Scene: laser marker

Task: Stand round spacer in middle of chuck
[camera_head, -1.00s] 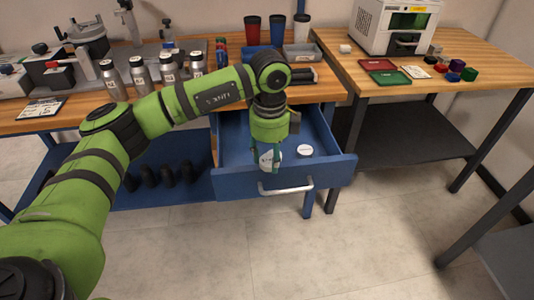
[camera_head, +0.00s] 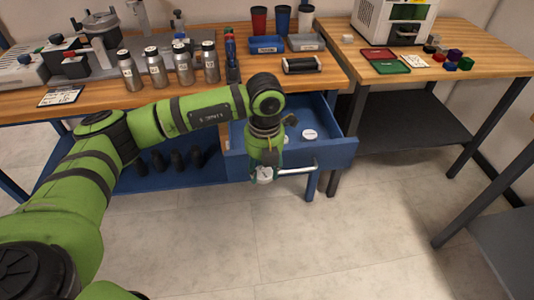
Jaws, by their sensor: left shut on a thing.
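My left gripper (camera_head: 265,172) hangs in front of the open blue drawer (camera_head: 338,155). It is shut at the left end of the drawer's pale bar handle (camera_head: 299,170), and its fingers hide that end. A white round piece (camera_head: 309,135) lies flat in the drawer. Another pale piece (camera_head: 286,139) shows partly beside my wrist. I cannot tell which is the round spacer. A grey round device (camera_head: 103,29) on the left bench looks like the chuck; its middle is too small to make out. My right gripper is not in view.
Several metal bottles (camera_head: 158,70) stand on the wooden bench. Cups (camera_head: 282,25), a blue bin (camera_head: 267,44) and a grey bin (camera_head: 305,43) stand behind the drawer. A white machine (camera_head: 370,20) and small trays (camera_head: 378,54) are on the right table. The floor in front is clear.

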